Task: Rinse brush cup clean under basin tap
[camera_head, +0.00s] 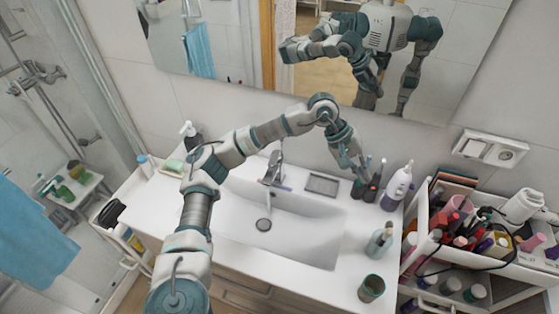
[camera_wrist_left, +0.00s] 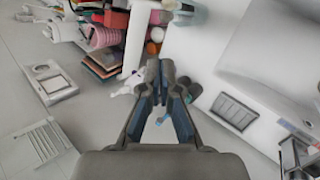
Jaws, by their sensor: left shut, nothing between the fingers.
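Two dark cups stand side by side at the back right of the counter. The left one (camera_head: 358,190) and the right one (camera_head: 371,193) hold upright brushes; I cannot tell which is the brush cup. My left gripper (camera_head: 356,170) points down just above and beside them, shut and empty. In the left wrist view, the gripper (camera_wrist_left: 161,72) has its fingertips together, with a dark cup (camera_wrist_left: 193,91) just right of them. The tap (camera_head: 273,169) stands behind the white basin (camera_head: 300,232), left of the cups. My right gripper is not in view.
A crowded cosmetics cart (camera_head: 416,217) is at right. The mirror (camera_head: 235,40) hangs behind.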

